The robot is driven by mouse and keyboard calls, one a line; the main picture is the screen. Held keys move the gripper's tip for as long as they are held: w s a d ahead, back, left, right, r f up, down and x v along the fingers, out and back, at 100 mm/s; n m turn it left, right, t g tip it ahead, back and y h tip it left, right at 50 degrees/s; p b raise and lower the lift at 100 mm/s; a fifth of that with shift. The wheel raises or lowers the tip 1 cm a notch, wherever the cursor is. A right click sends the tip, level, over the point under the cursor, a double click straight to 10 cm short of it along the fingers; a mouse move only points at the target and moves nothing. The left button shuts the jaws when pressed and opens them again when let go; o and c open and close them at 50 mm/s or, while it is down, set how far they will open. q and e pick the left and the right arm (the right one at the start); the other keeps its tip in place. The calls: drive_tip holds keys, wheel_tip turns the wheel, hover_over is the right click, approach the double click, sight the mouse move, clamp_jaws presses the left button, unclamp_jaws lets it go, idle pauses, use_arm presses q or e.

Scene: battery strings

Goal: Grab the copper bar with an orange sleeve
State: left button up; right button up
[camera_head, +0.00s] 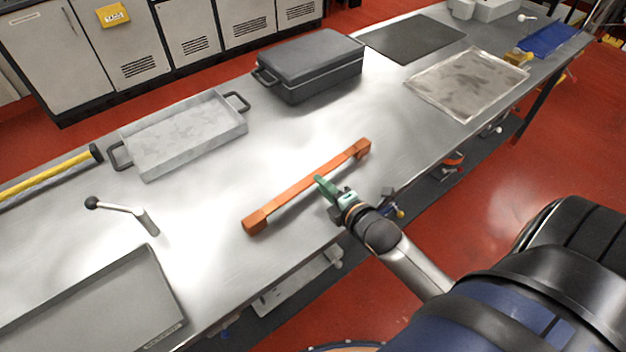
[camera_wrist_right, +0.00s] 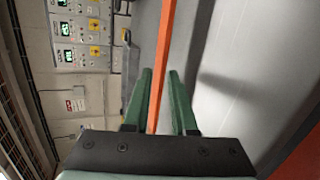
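The copper bar with an orange sleeve (camera_head: 305,186) lies slantwise on the metal table, with a copper block at each end. My right gripper (camera_head: 322,186) reaches in from the lower right at the middle of the bar. In the right wrist view its two green fingers (camera_wrist_right: 159,72) are apart, and the orange sleeve (camera_wrist_right: 163,60) runs between them with a gap visible on each side. I cannot tell whether a finger touches the bar. My left gripper is not in view.
A shallow metal tray with handles (camera_head: 180,150), a dark lidded case (camera_head: 310,70) and a crank handle (camera_head: 130,208) are on the table (camera_head: 225,185). A grey tray (camera_head: 165,300) lies at the lower left. The table around the bar is clear.

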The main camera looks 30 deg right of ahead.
sight(313, 182)
drive_tip(key=x, duration=0.5)
drive_tip(key=shift+c, duration=0.3)
clamp_jaws()
drive_tip(key=shift+s+f, duration=0.2)
drive_tip(key=shift+f, duration=0.1)
idle(0.7)
drive_tip(key=shift+w+r, duration=0.1)
drive_tip(key=shift+r, duration=0.1)
